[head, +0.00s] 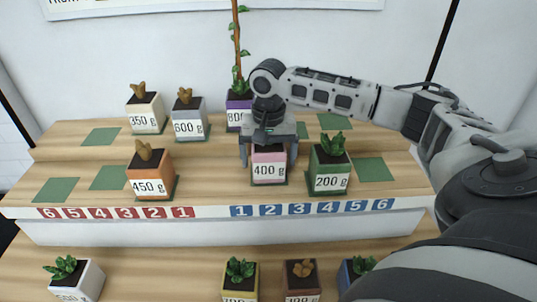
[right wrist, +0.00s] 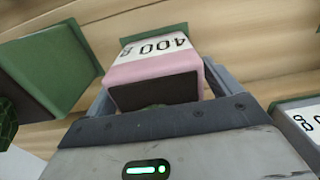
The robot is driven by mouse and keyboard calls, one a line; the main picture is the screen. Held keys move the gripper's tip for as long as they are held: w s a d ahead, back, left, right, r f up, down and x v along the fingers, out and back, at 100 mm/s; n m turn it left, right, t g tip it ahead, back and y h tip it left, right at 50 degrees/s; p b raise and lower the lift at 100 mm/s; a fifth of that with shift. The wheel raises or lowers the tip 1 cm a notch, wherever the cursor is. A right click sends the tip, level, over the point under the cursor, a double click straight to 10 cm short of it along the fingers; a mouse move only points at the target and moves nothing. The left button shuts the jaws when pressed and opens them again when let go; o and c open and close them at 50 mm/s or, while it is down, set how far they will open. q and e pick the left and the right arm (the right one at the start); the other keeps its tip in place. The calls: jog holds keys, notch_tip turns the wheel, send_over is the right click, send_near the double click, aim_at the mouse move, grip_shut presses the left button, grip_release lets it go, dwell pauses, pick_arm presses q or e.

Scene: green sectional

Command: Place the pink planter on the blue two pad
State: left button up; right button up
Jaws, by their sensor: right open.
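The pink planter (head: 268,172), labelled 400 g, stands upright on the front row of the wooden shelf. It appears to rest on a dark green pad (head: 284,183) just behind the blue 2 label (head: 269,210); most of that pad is hidden. My right gripper (head: 268,155) comes down over the planter from above with its jaws open, one finger on each side. The planter also shows between the jaws in the right wrist view (right wrist: 158,70). I cannot tell whether the fingers touch it. The plant in it is hidden. My left gripper is not in view.
A green 200 g planter (head: 330,170) stands close on the right. The purple 800 g planter (head: 238,108) with a tall stem is behind. An orange 450 g planter (head: 150,175) is to the left. The far-right front pad (head: 374,169) is bare. More planters stand on the lower shelf.

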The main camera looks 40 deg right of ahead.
jog(key=shift+r, duration=0.15)
notch_tip(320, 180, up, 12)
dwell(0.3)
dwell(0.5)
